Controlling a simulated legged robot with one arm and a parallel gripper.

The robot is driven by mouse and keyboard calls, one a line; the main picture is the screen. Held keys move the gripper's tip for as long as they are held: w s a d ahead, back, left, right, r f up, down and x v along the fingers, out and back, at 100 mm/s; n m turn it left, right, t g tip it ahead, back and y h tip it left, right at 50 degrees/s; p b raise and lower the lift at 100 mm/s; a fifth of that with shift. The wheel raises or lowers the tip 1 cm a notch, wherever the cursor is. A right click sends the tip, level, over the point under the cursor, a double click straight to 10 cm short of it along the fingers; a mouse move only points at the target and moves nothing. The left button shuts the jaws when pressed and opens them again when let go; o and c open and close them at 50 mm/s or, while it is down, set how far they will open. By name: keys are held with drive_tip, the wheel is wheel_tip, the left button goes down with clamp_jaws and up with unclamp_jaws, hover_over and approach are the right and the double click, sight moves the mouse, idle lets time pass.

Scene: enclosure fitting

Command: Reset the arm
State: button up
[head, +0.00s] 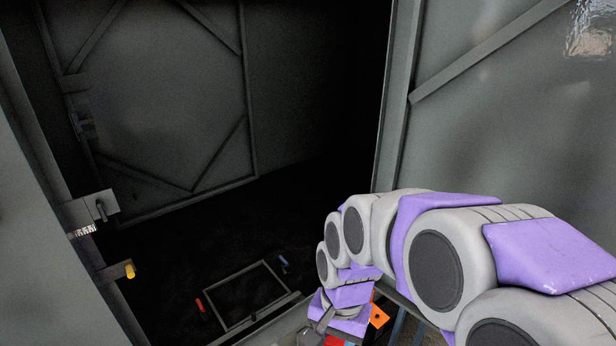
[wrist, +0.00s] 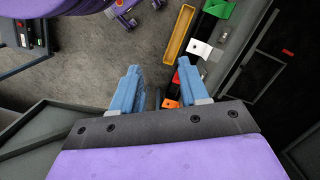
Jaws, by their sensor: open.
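My gripper (wrist: 160,88) shows in the wrist view with two blue fingers spread apart. In the head view my grey and purple arm reaches in from the lower right and bends down toward the bottom middle. The fingers are hard to make out there. The arm is in front of the opening of a dark grey enclosure (head: 150,95).
In the wrist view a yellow tray (wrist: 178,36), a green part (wrist: 219,8) and a white bracket (wrist: 200,48) lie beyond the fingers. The head view shows a yellow-tipped peg (head: 130,270), a latch (head: 96,208) and a rectangular floor frame (head: 206,317). The enclosure's middle looks clear but dark.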

drive_tip(key=s+d+n+b, duration=0.1)
drive_tip(key=s+d, duration=0.3)
drive_tip(key=s, duration=0.4)
drive_tip(key=s+d+f+n+b, duration=0.1)
drive_tip(key=s+d+n, duration=0.2)
drive_tip(key=s, duration=0.6)
drive_tip(key=shift+d+f+n+h, duration=0.2)
drive_tip(key=shift+d+n+h, duration=0.15)
drive_tip(key=shift+d, duration=0.8)
drive_tip(key=shift+a, duration=0.1)
